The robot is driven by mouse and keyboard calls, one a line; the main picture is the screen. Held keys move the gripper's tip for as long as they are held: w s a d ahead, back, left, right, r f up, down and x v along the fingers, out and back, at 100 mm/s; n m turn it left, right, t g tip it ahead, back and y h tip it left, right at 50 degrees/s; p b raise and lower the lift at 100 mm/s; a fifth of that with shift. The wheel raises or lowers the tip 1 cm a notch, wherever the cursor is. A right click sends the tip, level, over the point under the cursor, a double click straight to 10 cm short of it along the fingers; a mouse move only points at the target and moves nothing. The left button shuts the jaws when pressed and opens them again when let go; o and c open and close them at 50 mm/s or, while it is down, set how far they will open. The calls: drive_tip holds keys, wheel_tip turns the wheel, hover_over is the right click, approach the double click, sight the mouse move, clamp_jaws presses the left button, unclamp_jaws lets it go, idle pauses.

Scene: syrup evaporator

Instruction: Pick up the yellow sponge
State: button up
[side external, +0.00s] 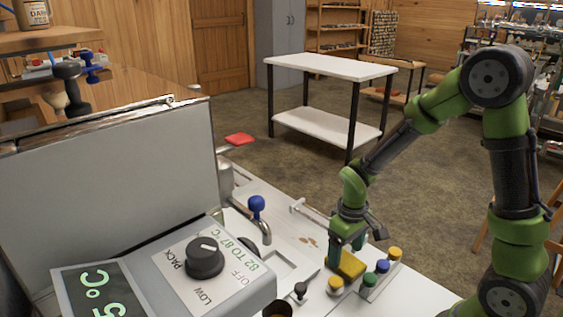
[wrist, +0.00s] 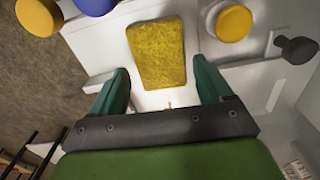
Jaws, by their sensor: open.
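The yellow sponge (wrist: 157,53) lies flat on the white surface, roughly rectangular, in the upper middle of the wrist view. My gripper (wrist: 162,82) is open, with its two green fingers apart and nothing between them near the camera. The sponge lies just beyond the fingertips, lined up with the gap between them. In the side external view the sponge (side external: 348,266) is partly hidden by my gripper (side external: 340,250), which is right at it. I cannot tell whether the fingers touch it.
A yellow-capped item (side external: 335,285) stands close beside the sponge. A holder with blue (side external: 382,266) and yellow (side external: 395,254) caps stands to its right. A black knob (side external: 300,290) and a blue-handled tap (side external: 257,207) are to the left. The white counter (side external: 420,297) is clear at front right.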

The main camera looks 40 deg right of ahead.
sight(344, 259)
drive_tip(key=shift+f, duration=1.3)
drive_tip(key=c, duration=0.8)
wheel_tip(344, 259, up, 10)
